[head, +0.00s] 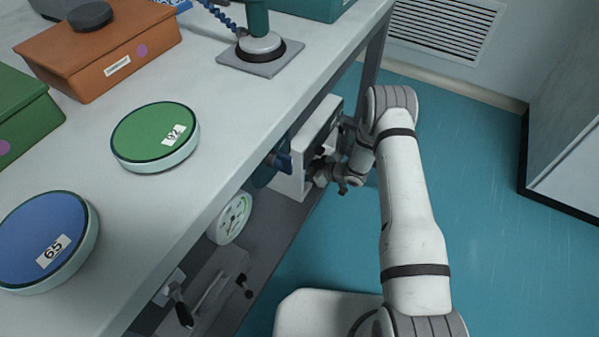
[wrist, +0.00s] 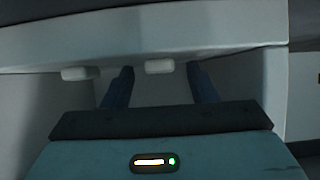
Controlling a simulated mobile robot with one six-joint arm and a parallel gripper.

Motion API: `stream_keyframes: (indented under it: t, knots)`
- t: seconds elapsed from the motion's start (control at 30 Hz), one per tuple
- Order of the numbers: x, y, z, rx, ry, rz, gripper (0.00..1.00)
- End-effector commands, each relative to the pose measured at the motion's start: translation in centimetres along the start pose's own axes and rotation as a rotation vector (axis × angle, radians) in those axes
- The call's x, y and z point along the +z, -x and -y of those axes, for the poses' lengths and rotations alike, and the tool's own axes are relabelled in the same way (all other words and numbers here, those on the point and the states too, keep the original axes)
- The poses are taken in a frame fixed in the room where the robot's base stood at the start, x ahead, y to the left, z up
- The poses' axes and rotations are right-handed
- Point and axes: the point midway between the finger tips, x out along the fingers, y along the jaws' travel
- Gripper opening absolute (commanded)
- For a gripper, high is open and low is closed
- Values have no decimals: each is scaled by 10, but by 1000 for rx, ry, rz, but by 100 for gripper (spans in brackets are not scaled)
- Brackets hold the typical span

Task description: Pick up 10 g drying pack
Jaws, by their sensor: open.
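No drying pack can be made out for certain in either view. In the wrist view, two dark blue fingers of my gripper (wrist: 160,68) stand apart with a gap between them. A small pale rounded piece (wrist: 159,67) shows between the fingertips, and a similar pale piece (wrist: 80,73) lies to the left of them. I cannot tell what these pieces are or whether the fingers touch anything. In the head view, my arm reaches down beside the table, with its end near a white box-like unit (head: 292,179) below the tabletop. The fingertips are not clear there.
The white tabletop (head: 215,115) overhangs this low space. It carries a green round container (head: 140,130), a blue round container (head: 35,225), an orange box (head: 125,50) and a green box (head: 25,105). Teal floor (head: 480,240) lies open at right.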

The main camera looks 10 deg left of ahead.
Motion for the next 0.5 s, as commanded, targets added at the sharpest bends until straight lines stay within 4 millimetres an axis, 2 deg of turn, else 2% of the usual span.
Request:
stream_keyframes:
  t: [0.07, 0.5]
  knots:
    - [0, 0, 0, 0, 0, 0, 52]
    - [0, 1, 0, 0, 0, 1, 16]
